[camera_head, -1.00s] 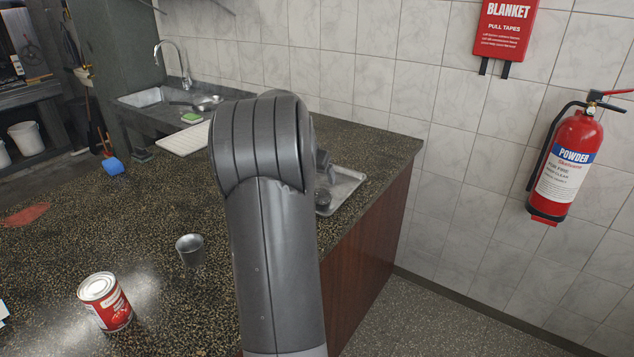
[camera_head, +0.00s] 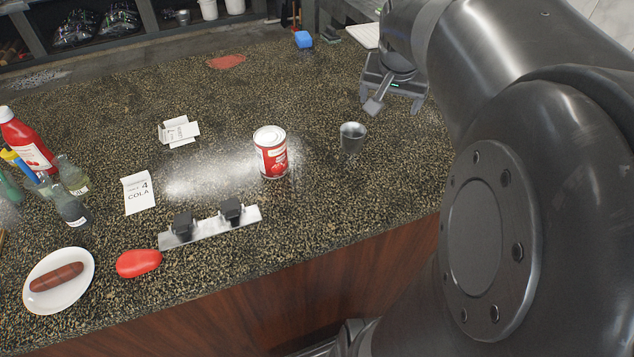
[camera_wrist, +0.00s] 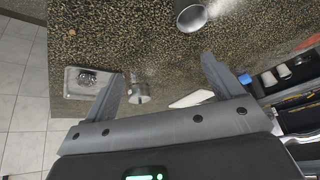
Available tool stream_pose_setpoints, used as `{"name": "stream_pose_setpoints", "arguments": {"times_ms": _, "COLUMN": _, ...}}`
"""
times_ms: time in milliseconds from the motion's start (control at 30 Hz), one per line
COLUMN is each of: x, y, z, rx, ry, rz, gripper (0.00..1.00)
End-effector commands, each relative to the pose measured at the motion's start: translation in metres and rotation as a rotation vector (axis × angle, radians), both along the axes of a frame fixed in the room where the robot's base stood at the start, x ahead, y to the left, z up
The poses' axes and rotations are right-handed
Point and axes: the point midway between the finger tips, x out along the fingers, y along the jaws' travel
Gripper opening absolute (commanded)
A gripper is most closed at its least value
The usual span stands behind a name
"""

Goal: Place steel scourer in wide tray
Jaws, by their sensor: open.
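My gripper (camera_head: 394,108) is open at the back right of the counter in the head view, partly hidden by my arm. Its spread fingers (camera_wrist: 162,66) also show in the wrist view. A shallow metal tray (camera_wrist: 72,88) lies at the left in the wrist view, by the counter's edge. A small round, wiry grey thing (camera_wrist: 88,77), which looks like the steel scourer, lies inside it, apart from my fingers. A small grey metal object (camera_wrist: 138,90) shows beside my left finger; I cannot tell what it is. My arm hides the tray in the head view.
A metal cup (camera_head: 351,138) and a red can (camera_head: 271,152) stand near my gripper. A metal strip with black blocks (camera_head: 210,227), a red lump (camera_head: 139,263) and a plate with a sausage (camera_head: 85,258) lie along the front. Bottles crowd the left. The back middle is mostly clear.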

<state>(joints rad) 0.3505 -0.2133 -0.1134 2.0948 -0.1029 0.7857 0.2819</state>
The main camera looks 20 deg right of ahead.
Motion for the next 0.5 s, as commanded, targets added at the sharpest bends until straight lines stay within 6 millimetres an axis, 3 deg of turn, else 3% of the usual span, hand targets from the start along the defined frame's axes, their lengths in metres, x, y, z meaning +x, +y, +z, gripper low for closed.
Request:
{"name": "stream_pose_setpoints", "arguments": {"times_ms": 33, "x": -0.01, "y": 0.029, "z": 0.003, "rx": -0.002, "ry": -0.005, "rz": 0.069, "gripper": 0.85}}
{"name": "stream_pose_setpoints", "arguments": {"times_ms": 200, "x": -0.048, "y": 0.107, "z": 0.002, "rx": -0.012, "ry": -0.003, "rz": 0.283, "gripper": 0.85}}
{"name": "stream_pose_setpoints", "arguments": {"times_ms": 333, "x": -0.084, "y": 0.155, "z": -0.006, "rx": -0.026, "ry": -0.002, "rz": 0.441, "gripper": 0.85}}
{"name": "stream_pose_setpoints", "arguments": {"times_ms": 500, "x": -0.122, "y": 0.194, "z": -0.021, "rx": -0.045, "ry": -0.001, "rz": 0.598, "gripper": 0.85}}
